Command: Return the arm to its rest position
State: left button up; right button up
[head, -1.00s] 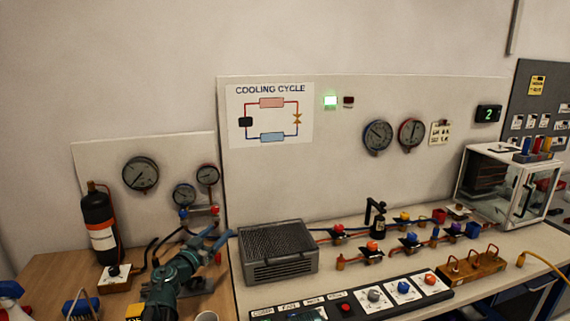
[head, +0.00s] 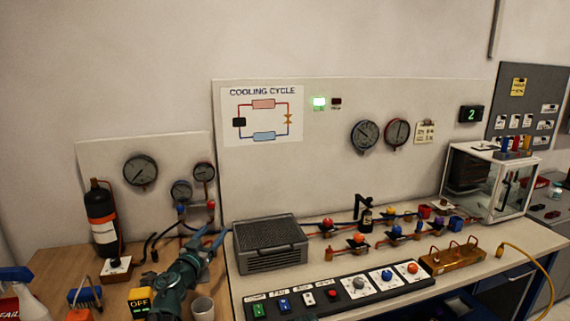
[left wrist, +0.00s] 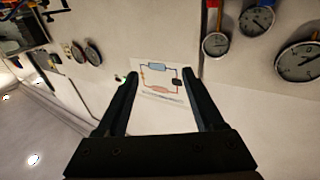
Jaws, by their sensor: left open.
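My left arm comes in from the bottom left of the head view. Its gripper (head: 213,239) is open and empty, in front of the small left board and left of the grey vented box. In the left wrist view the two dark fingers (left wrist: 161,82) stand wide apart with nothing between them but the white board and its cooling cycle diagram (left wrist: 160,82), seen upside down. The diagram (head: 262,116) also shows in the head view. My right gripper is in neither view.
The grey vented box (head: 270,256) stands close right of my left gripper. A black cylinder (head: 102,218) and gauges (head: 140,170) are behind. The air above the bench is clear.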

pick_arm(q)
jog(key=s+d+f+n+g+y, duration=0.1)
jog(key=s+d+f+g+y, duration=0.1)
jog(key=s+f+g, duration=0.1)
jog(key=s+d+f+n+g+y+p, duration=0.1)
jog(key=s+f+g+y, duration=0.2)
jog(key=s+f, duration=0.3)
jog(key=s+d+f+n+g+y+p, duration=0.1)
jog(key=s+d+f+n+g+y, duration=0.1)
jog(key=s+f+g+y, duration=0.1)
jog(key=shift+s+d+f+g, duration=0.2)
jog(key=shift+s+f+g, duration=0.15)
jog(key=shift+s+f, duration=0.3)
jog(key=shift+s+d+f+g, duration=0.15)
jog(key=shift+s+f+g, duration=0.2)
jog(key=shift+s+f, duration=0.25)
jog(key=s+d+f+m+g+h, duration=0.1)
jog(key=s+d+g, duration=0.3)
jog(key=s, duration=0.5)
jog(key=s+d+f+m+g+h+p, duration=0.1)
jog(key=s+d+f+m+g, duration=0.3)
jog(key=s, duration=0.5)
jog(key=shift+s+d+f+h, duration=0.15)
jog(key=shift+s+d+h, duration=0.2)
jog(key=shift+d, duration=0.8)
